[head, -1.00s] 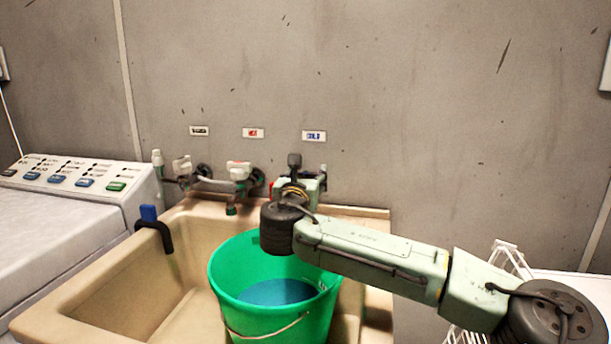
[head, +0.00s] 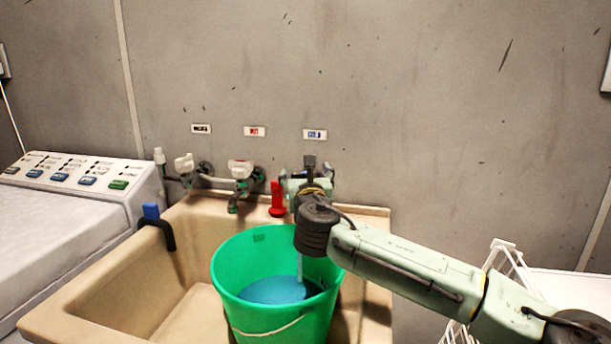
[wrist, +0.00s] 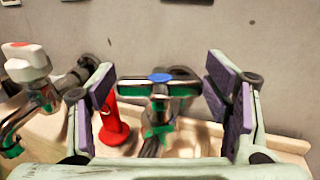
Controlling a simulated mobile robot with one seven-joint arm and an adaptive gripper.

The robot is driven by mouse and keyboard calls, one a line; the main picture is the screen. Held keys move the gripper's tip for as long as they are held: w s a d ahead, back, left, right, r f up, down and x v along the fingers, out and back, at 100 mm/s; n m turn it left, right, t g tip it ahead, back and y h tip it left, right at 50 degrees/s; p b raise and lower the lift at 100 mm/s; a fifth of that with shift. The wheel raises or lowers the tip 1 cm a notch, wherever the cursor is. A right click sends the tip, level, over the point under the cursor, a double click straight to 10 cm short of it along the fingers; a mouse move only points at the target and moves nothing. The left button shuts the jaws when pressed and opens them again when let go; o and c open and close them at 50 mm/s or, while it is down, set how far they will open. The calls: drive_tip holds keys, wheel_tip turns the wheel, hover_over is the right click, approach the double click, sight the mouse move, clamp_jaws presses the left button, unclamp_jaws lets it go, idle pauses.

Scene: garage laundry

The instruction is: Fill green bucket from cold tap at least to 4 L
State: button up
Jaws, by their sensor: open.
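The green bucket (head: 238,280) stands upright in the sink, partly filled with blue-looking water (head: 272,290). A thin stream (head: 300,266) falls into it just below my wrist. I cannot read the level in litres. The cold tap (wrist: 160,78), with a blue cap on a crossbar handle, shows in the wrist view. My gripper (wrist: 160,88) is open, with purple-padded fingers on either side of the handle and gaps visible between. In the head view my gripper (head: 309,180) mostly hides this tap, below the blue-lettered label (head: 315,134).
The red-marked tap (head: 240,170) is left of my gripper. A red object (head: 277,200) stands on the back ledge of the beige sink (head: 75,305) between them. A blue-and-black clip (head: 155,222) sits on the left rim. A white rack (head: 490,285) is at right.

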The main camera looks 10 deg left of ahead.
idle(0.3)
drive_tip(key=v, duration=1.2)
